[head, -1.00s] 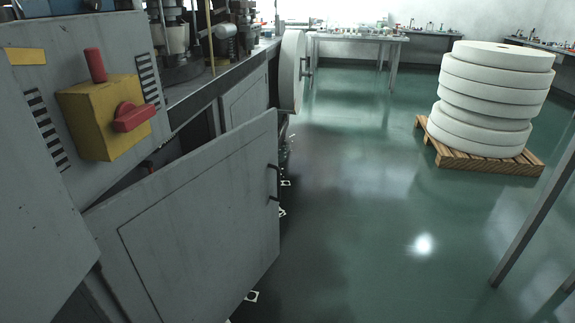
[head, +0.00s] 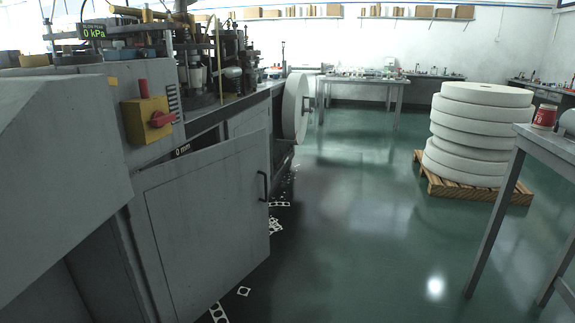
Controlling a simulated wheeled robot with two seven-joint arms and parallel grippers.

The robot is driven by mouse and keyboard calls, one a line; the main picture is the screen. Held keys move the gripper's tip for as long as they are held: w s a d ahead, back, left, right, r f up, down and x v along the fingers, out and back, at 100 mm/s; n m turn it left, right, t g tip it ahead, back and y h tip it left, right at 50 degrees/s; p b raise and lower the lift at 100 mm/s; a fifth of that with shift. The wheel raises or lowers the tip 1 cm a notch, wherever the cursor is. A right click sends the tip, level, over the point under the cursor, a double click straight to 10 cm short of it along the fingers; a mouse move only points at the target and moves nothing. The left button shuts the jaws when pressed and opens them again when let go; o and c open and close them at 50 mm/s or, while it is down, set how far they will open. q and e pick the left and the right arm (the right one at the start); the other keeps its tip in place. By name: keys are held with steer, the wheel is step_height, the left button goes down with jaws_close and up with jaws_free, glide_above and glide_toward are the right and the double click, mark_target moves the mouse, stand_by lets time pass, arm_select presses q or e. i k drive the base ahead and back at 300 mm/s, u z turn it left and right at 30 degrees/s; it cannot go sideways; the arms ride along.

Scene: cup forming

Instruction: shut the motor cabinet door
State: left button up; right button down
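The motor cabinet door (head: 208,215) is a grey panel on the side of the machine, at left centre in the head view. It stands ajar, swung out from the machine body, with a dark gap along its top edge. Its black bar handle (head: 263,186) is near the free edge on the right. Neither of my grippers shows in the head view.
A yellow box with a red switch (head: 148,120) sits on the machine above the door. Paper scraps (head: 277,226) lie on the floor beside it. White rolls (head: 480,130) on a pallet (head: 470,190) stand right, near a grey table (head: 555,150). The middle floor is clear.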

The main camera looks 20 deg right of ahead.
mark_target(198, 221)
steer(key=z, duration=0.6)
steer(key=i, duration=1.1)
steer(key=z, duration=0.2)
